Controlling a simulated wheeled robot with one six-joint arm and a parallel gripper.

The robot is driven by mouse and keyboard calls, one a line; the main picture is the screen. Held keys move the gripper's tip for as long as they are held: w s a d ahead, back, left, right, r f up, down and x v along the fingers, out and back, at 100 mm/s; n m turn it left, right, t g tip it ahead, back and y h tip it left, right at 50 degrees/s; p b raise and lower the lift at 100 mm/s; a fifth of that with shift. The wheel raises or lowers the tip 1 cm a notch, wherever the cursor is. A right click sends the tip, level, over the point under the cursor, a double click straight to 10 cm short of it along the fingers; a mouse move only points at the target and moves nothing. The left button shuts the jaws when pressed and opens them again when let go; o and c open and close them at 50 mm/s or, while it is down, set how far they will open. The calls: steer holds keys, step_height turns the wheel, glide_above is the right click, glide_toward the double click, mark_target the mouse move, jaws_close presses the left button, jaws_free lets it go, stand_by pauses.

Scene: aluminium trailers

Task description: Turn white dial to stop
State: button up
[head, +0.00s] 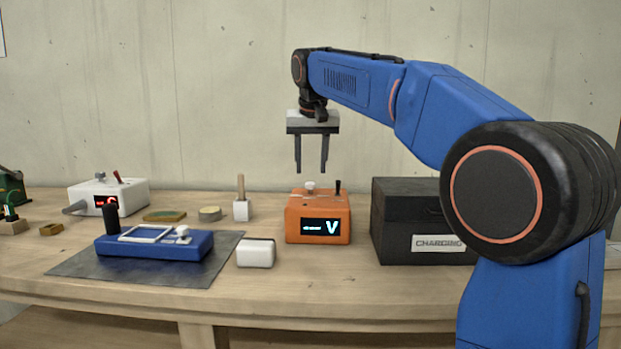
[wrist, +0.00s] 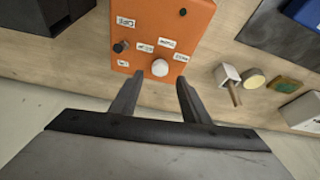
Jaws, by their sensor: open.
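The white dial (head: 310,187) sits on top of an orange box (head: 318,226) with a dark screen that shows a "V". In the wrist view the dial (wrist: 160,68) is a round white knob near one edge of the orange top (wrist: 170,25), among small white labels. A black knob or lever (head: 338,187) stands beside it on the same box. My gripper (head: 311,170) is open and empty, pointing down above the orange box. Its fingertips are a little above the dial and apart from it. In the wrist view the dial lies between and beyond the fingertips (wrist: 160,84).
A black case (head: 405,232) marked "CHARGING" stands close on the right. A white block with a wooden handle (head: 242,208), a white rounded block (head: 255,253) and a blue device (head: 155,246) on a dark mat (head: 85,265) lie to the left. A white box (head: 135,195) stands behind them.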

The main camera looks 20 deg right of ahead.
mark_target(310, 183)
steer(key=shift+x, duration=2.4)
steer(key=c, duration=1)
